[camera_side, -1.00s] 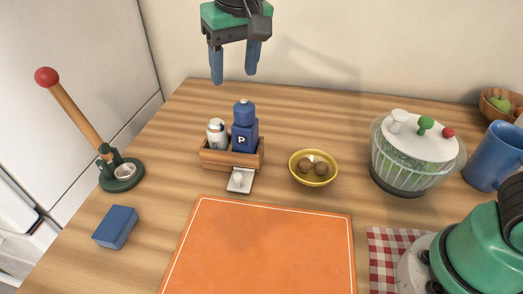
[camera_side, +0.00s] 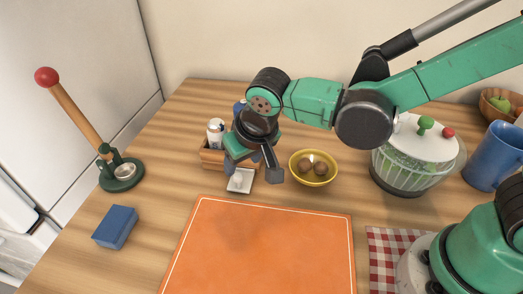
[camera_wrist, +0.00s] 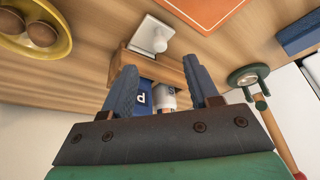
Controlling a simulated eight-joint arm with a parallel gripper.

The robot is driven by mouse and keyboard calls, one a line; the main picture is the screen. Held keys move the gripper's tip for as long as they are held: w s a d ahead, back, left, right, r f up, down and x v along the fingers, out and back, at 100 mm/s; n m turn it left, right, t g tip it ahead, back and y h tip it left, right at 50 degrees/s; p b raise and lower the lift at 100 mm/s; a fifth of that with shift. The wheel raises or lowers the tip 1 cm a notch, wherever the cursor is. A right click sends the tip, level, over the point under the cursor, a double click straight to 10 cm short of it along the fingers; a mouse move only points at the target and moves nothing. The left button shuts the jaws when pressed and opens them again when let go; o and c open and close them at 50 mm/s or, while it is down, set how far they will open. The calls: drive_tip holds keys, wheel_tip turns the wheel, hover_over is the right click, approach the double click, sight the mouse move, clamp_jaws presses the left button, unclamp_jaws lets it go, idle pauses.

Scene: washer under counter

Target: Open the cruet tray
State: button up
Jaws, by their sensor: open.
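The cruet tray (camera_side: 212,158) is a small wooden box on the counter, also seen in the wrist view (camera_wrist: 172,72). It holds a white shaker (camera_side: 215,131) and a blue bottle marked P (camera_wrist: 144,98). A pale square panel (camera_side: 240,181) with a round white knob (camera_wrist: 158,44) sits at the tray's front side. I cannot tell whether the panel is joined to the tray. My gripper (camera_wrist: 160,66) is open and empty, pointing down over the tray, its blue fingers on either side of the bottle and shaker in the wrist view. My wrist hides much of the tray from the side.
A yellow bowl (camera_side: 329,178) with brown balls stands close to the right. An orange mat (camera_side: 260,245) lies in front. A blue block (camera_side: 115,227), a red-knobbed lever stand (camera_side: 120,183) and a lidded glass bowl (camera_side: 400,175) stand farther out.

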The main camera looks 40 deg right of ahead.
sight(238, 176)
drive_tip(key=shift+x, duration=2.8)
drive_tip(key=shift+c, duration=0.2)
clamp_jaws()
